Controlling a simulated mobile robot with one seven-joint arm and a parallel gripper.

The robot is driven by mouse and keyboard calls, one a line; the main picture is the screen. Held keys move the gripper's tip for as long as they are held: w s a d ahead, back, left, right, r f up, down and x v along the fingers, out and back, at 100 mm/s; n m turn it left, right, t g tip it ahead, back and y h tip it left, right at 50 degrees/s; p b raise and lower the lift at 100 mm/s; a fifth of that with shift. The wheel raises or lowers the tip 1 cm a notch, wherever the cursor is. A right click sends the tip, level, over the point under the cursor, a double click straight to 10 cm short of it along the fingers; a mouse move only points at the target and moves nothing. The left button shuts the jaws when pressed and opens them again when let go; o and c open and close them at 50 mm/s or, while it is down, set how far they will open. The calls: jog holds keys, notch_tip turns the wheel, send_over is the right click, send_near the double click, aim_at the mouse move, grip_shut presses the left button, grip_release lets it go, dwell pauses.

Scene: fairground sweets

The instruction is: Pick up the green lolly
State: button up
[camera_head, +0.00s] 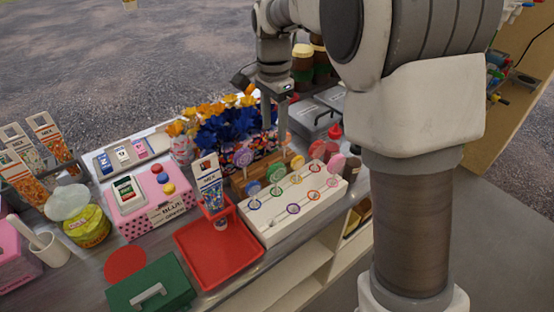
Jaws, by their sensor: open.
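A white lolly stand (266,228) with coloured rings on its top stands on the counter, right of centre. A green lolly (275,172), a small round disc, shows at the back of the stand's left half. A blue lolly (252,188) is just left of it. Pink and red lollies (337,162) crowd the stand's right end. My gripper (275,129) points down behind and above the green lolly, with its two fingers apart and nothing seen between them. Its exact distance from the lolly is hard to tell.
Blue and orange flowers (229,122) stand close behind and left of my gripper. A red tray (207,252) with a cup and packet is left of the stand. A pink box (150,203) and a green box (150,288) lie further left. Jars (302,66) stand behind.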

aim_at(276, 175)
notch_tip(276, 175, down, 12)
jog(key=shift+s+r+b, duration=0.1)
jog(key=shift+r+b, duration=0.1)
jog(key=shift+b, duration=0.1)
jog(key=shift+d+f, duration=0.15)
jog(key=shift+f, duration=1.2)
jog(key=shift+d+f, duration=0.1)
jog(key=shift+f, duration=1.25)
jog(key=shift+c, duration=0.3)
grip_shut()
